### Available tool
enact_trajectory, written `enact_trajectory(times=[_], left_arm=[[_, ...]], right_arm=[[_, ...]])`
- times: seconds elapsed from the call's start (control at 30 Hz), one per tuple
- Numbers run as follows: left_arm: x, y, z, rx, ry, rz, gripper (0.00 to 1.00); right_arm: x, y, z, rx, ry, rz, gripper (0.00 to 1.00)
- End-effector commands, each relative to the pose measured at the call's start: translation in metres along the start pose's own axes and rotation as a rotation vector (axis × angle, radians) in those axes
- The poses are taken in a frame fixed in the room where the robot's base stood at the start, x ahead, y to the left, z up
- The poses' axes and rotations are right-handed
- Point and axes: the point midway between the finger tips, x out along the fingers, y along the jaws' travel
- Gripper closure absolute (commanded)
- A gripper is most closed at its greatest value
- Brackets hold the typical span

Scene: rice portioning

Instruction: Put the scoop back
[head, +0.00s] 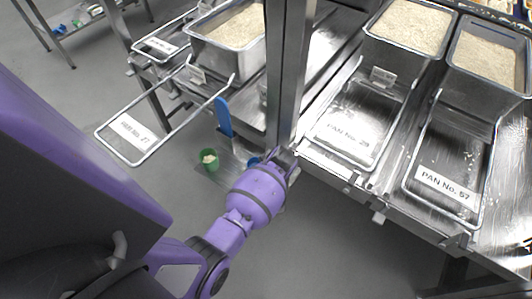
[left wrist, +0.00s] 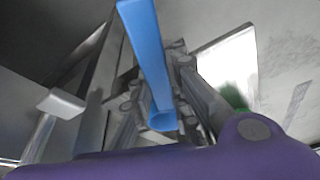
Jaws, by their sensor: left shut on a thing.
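My left gripper (head: 285,160), on the purple arm, is beside the metal post in the head view, partly hidden by its own wrist. In the left wrist view its fingers (left wrist: 160,95) are shut on a long blue scoop handle (left wrist: 147,45), which runs up out of the picture. The scoop's far end is not visible there. In the head view a small blue piece (head: 254,162) shows by the gripper, and a longer blue strip (head: 223,117) stands further left. I cannot tell whether both belong to the held scoop. My right gripper is not in view.
A green cup (head: 209,159) with pale contents is left of the gripper. The metal post (head: 289,75) rises close behind it. Pans of rice (head: 411,28) stand on the counter at right, above labelled trays (head: 352,128). A wire frame (head: 112,141) juts out at left.

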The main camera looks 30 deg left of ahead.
Motion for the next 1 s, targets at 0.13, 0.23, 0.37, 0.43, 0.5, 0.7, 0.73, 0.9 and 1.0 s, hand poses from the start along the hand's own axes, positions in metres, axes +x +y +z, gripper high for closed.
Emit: enact_trajectory(times=[0.13, 0.23, 0.37, 0.43, 0.5, 0.7, 0.73, 0.9, 1.0], left_arm=[[0.004, 0.0, 0.001, 0.0, 0.0, -0.001, 1.0], [0.005, 0.0, 0.002, 0.0, 0.0, 0.0, 0.83], [0.004, 0.0, 0.001, 0.0, 0.0, 0.0, 0.66], [0.004, 0.0, 0.001, 0.0, 0.0, 0.0, 0.62], [0.004, 0.0, 0.001, 0.0, 0.0, 0.0, 0.62], [0.004, 0.0, 0.002, 0.0, 0.0, 0.0, 0.62], [0.003, 0.0, 0.002, 0.0, 0.0, 0.0, 0.62], [-0.016, 0.001, 0.002, -0.001, 0.001, 0.004, 0.62], [-0.037, 0.001, 0.002, -0.002, 0.0, 0.005, 0.62]], right_arm=[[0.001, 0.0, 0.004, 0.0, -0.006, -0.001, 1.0], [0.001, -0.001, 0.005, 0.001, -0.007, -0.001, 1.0], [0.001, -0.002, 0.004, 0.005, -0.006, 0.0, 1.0], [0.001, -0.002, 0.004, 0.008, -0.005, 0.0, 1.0], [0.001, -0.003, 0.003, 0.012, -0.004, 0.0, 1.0], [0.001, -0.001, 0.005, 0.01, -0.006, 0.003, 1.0], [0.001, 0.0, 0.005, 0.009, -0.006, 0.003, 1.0], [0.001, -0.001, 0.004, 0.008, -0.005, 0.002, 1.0], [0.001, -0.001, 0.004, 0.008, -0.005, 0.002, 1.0]])
